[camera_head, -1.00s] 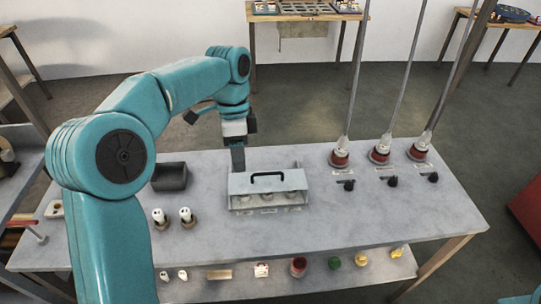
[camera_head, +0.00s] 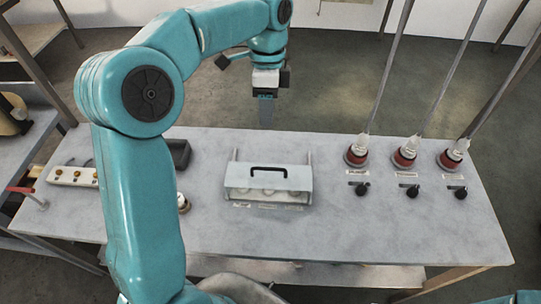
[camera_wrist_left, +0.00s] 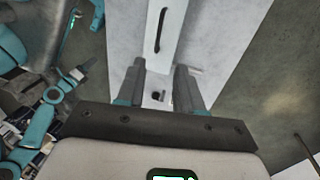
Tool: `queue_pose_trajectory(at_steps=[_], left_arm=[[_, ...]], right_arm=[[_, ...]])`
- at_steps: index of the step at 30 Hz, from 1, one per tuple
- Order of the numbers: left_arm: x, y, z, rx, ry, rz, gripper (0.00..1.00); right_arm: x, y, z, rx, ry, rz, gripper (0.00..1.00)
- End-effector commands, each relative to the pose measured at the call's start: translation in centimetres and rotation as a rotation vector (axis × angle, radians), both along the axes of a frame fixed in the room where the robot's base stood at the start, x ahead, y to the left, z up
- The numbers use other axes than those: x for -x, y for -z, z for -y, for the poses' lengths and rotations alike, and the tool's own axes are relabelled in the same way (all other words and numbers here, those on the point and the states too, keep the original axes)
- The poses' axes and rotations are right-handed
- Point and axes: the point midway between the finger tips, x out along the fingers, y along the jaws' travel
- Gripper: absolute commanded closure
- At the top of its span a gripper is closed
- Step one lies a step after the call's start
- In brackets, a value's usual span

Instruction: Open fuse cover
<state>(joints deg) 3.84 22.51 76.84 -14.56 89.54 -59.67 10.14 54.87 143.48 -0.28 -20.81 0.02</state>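The fuse cover (camera_head: 240,178) is a pale grey box-like lid with a black handle (camera_head: 268,171) on the middle of the grey table. Round pale shapes show dimly at its lower front, and two thin rails reach back from its sides. In the left wrist view the cover (camera_wrist_left: 172,35) and its handle (camera_wrist_left: 160,30) lie beyond the fingertips. My left gripper (camera_head: 266,115) hangs behind the cover near the table's far edge, apart from it. In the left wrist view its fingers (camera_wrist_left: 160,72) are spread with nothing held between them. My right gripper is not seen.
Three red-based fittings (camera_head: 404,158) with rods rising from them stand right of the cover, with black knobs (camera_head: 411,191) in front. A dark bin (camera_head: 180,152) and a socket strip (camera_head: 75,176) are at left. The table (camera_head: 350,235) is clear in front.

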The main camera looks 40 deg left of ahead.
Motion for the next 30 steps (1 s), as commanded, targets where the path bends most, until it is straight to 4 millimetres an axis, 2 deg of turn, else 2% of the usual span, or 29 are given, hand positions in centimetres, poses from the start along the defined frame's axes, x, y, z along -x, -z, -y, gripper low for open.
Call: queue_pose_trajectory(at_steps=[12, 18, 24, 30], left_arm=[[2.2, 9.2, 1.0, 0.000, -0.001, -0.006, 0.64], [2.6, 13.0, 1.5, 0.001, -0.002, -0.005, 0.64], [2.7, 14.8, 1.7, -0.001, -0.002, -0.003, 0.64], [2.6, 15.1, 1.7, -0.001, -0.002, -0.001, 0.64]], right_arm=[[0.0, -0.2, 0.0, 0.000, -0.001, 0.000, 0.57], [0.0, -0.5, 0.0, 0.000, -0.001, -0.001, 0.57], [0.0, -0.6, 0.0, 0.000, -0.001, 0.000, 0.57], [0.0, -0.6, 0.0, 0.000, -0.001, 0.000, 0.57]])
